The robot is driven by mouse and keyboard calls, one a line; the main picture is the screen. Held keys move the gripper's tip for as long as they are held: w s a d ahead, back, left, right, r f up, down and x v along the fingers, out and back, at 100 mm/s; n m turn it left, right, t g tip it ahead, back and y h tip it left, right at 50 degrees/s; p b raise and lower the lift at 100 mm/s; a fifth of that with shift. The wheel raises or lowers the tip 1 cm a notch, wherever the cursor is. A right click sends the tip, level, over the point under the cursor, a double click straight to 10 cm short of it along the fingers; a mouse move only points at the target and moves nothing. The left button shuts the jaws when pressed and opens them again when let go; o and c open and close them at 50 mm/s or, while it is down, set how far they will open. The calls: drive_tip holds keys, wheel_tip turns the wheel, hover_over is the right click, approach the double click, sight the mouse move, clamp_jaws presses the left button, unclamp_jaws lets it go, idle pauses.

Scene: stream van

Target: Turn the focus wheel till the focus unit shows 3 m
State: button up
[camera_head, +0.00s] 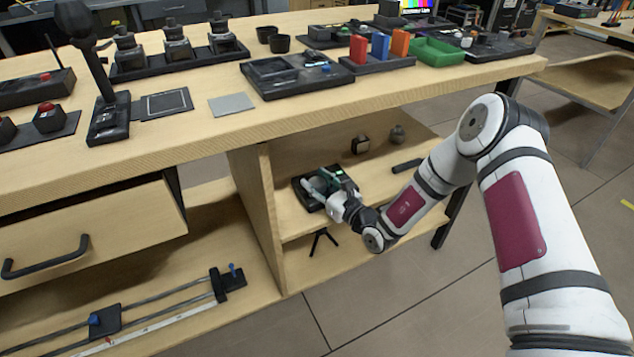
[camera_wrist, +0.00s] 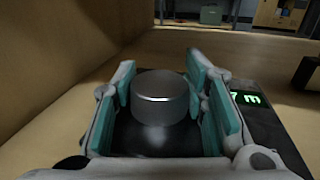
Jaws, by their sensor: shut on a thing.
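The focus wheel (camera_wrist: 160,98) is a grey metal knob standing on the dark focus unit (camera_wrist: 275,135) in the wrist view. My gripper (camera_wrist: 163,108) has its teal-padded fingers on the left and right sides of the wheel, shut on it. The unit's green display (camera_wrist: 246,98) shows "7 m", with its left part cut off by my right finger. In the head view my gripper (camera_head: 322,187) reaches into the shelf under the bench, over the focus unit (camera_head: 303,196). The wheel is hidden there by my fingers.
The wooden shelf panel (camera_head: 264,190) stands close on the left of my gripper. A small dark block (camera_head: 361,144), a grey knob-like item (camera_head: 398,134) and a black bar (camera_head: 407,165) lie farther along the shelf. The bench top (camera_head: 225,125) is overhead.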

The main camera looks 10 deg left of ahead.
drive_tip(key=shift+s+m+t+h+p, duration=0.1)
drive_tip(key=shift+m+t+h+p, duration=0.35)
drive_tip(key=shift+p, duration=0.3)
drive_tip(key=o, duration=1.2)
drive_tip(key=v, duration=1.2)
